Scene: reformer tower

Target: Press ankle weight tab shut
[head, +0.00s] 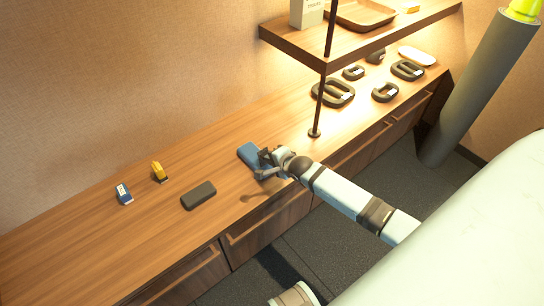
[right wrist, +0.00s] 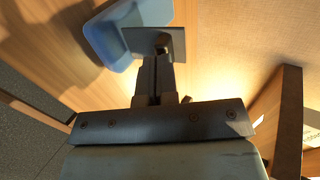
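Several dark ring-shaped cuffs that look like ankle weights lie on the right part of the counter in the head view; the nearest large one (head: 333,92) and a smaller one (head: 385,92) show pale inner parts. I cannot make out whether any tab is open. My right gripper (head: 264,165) is over the counter's front part, left of the cuffs, by a blue block-like object (head: 249,153). In the right wrist view its fingers (right wrist: 158,52) look together at the middle of the gripper bar, over the blue object (right wrist: 105,35); contact is unclear. My left gripper is not visible.
A thin post (head: 320,105) carries a raised shelf (head: 325,58) over the right part. Free counter lies at left.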

